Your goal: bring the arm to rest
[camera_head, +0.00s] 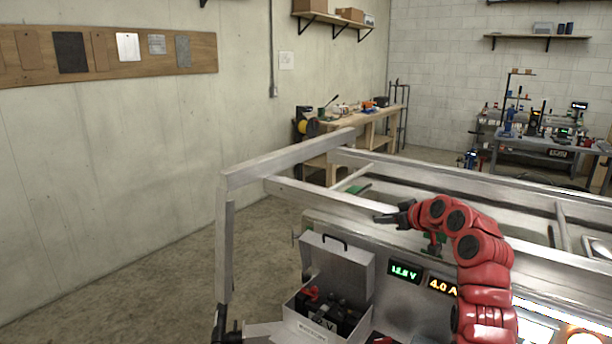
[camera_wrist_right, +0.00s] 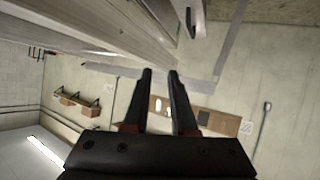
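My right arm (camera_head: 483,265) is red and rises from the lower right in the head view, bending over to the left. Its dark right gripper (camera_head: 386,217) is stretched out above the aluminium trailer frame (camera_head: 285,158), near a long rail. In the right wrist view the two black fingers of this gripper (camera_wrist_right: 160,74) stand apart with a clear gap and nothing between them. I cannot tell whether the gripper touches the rail. My left arm and gripper are not seen.
A grey open case (camera_head: 345,262) with dark and red items stands below the gripper. Lit displays read 12.8 V (camera_head: 405,271) and 4.0 A (camera_head: 442,287). A wooden workbench (camera_head: 378,122) and a cluttered table (camera_head: 545,143) stand behind. The floor at left is clear.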

